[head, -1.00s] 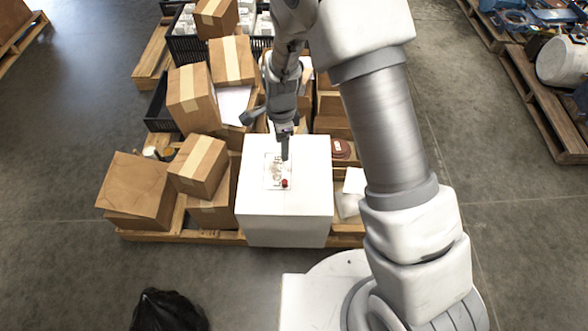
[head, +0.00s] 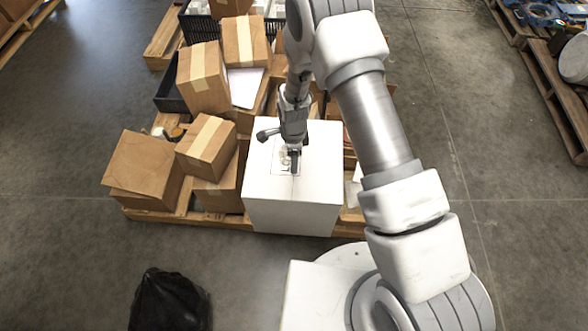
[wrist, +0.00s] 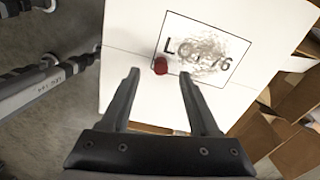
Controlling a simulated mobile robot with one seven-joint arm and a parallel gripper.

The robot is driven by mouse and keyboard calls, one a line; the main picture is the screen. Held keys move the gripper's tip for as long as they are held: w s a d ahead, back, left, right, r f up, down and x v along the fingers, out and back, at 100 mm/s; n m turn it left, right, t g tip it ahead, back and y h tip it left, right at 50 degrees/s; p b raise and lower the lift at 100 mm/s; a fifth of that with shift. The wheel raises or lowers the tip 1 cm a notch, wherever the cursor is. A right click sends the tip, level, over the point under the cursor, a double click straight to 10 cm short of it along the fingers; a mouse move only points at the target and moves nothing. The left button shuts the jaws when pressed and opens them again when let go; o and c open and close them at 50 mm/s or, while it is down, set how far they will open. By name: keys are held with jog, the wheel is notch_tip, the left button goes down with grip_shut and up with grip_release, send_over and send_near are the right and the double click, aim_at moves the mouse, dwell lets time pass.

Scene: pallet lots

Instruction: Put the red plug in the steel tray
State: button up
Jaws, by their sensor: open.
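The red plug (wrist: 160,66) lies on the top of a white box (wrist: 125,60), at the left edge of the printed LOT 76 label. My gripper (wrist: 159,75) is open and points down at the box top. In the wrist view the plug shows between its two fingertips, and the fingers are not closed on it. In the head view my gripper (head: 294,162) is over the label and hides the plug. A grey smudged patch covers part of the label. I cannot make out a steel tray in either view.
The white box stands on a wooden pallet (head: 185,217). Taped cardboard boxes (head: 205,148) crowd its left side. A black crate (head: 168,98) is farther back. A black bag-like object (head: 170,300) lies on the floor in front. Open concrete floor lies left and right of the pallet.

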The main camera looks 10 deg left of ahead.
notch_tip(320, 180, down, 5)
jog(key=shift+f+b, duration=0.15)
jog(key=shift+b, duration=0.75)
jog(key=shift+w, duration=0.1)
grip_shut()
